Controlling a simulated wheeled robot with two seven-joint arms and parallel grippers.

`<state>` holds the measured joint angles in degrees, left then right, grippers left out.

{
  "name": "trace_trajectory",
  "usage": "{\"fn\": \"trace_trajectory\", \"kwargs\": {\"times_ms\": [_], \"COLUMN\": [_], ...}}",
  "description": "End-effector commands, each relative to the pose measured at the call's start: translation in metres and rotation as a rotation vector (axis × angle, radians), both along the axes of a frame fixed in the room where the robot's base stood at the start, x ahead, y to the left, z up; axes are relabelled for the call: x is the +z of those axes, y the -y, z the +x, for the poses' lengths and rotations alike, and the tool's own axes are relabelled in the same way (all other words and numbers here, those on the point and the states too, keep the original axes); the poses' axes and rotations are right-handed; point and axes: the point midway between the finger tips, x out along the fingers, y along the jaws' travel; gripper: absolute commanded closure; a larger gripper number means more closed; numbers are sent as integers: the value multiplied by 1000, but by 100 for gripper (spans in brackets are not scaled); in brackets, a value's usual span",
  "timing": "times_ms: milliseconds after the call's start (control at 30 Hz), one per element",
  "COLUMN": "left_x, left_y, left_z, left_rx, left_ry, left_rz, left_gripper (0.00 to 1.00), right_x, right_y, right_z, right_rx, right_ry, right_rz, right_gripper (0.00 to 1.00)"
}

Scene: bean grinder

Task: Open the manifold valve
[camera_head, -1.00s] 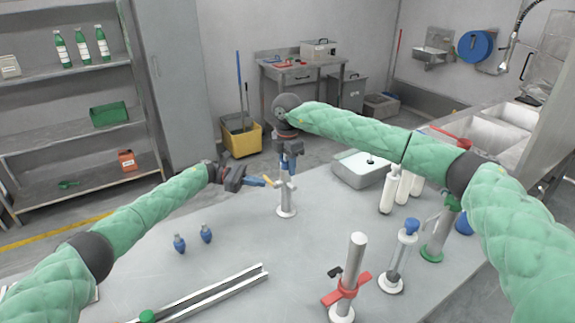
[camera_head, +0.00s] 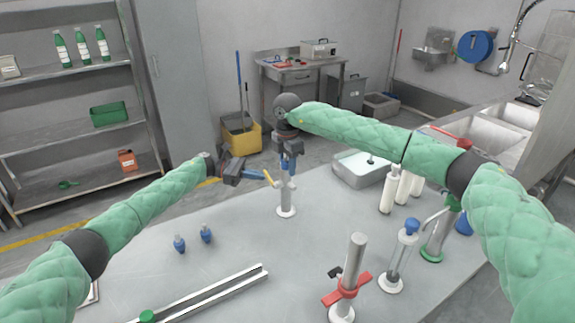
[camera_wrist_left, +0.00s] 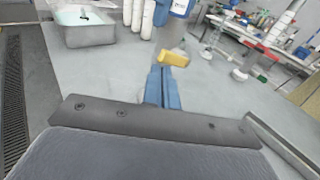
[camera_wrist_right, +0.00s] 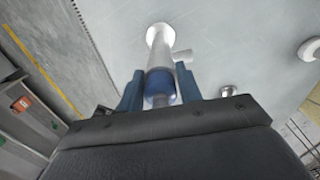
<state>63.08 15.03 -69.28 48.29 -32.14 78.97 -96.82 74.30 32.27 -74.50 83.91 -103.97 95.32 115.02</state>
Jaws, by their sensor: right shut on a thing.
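The manifold (camera_head: 286,200) is a slim pale post on a round white base on the table, with a yellow valve lever (camera_head: 270,178) at its left side. My right gripper (camera_head: 289,165) is above it, shut on its upper part. In the right wrist view the blue fingers stand either side of the post's dark blue band (camera_wrist_right: 159,88). My left gripper (camera_head: 258,176) is left of the post. In the left wrist view its blue fingers (camera_wrist_left: 164,70) are together, with the yellow lever (camera_wrist_left: 173,58) at their tips. I cannot tell whether they touch it.
Two small blue pieces (camera_head: 206,234) lie to the left on the table. A metal rail (camera_head: 210,293) is at the front. A post with a red clamp (camera_head: 350,286), a blue-topped stand (camera_head: 410,228) and white cylinders (camera_head: 387,194) stand right. A basin (camera_head: 361,168) is behind.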

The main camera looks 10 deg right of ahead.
Motion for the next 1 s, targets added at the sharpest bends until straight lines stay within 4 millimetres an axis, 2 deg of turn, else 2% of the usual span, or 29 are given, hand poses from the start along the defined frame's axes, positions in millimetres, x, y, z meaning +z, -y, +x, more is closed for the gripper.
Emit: {"fn": "trace_trajectory", "kwargs": {"times_ms": [367,1000], "left_x": [2,20], "left_y": [0,2], "left_z": [0,-5], "left_rx": [1,1], "left_ry": [1,1], "left_rz": [-1,-1], "left_gripper": [100,100], "right_x": [0,0], "right_y": [0,0], "right_z": [0,0], "right_rx": [0,0], "right_ry": [-1,-1], "right_rz": [0,0], "right_gripper": [100,100]}}
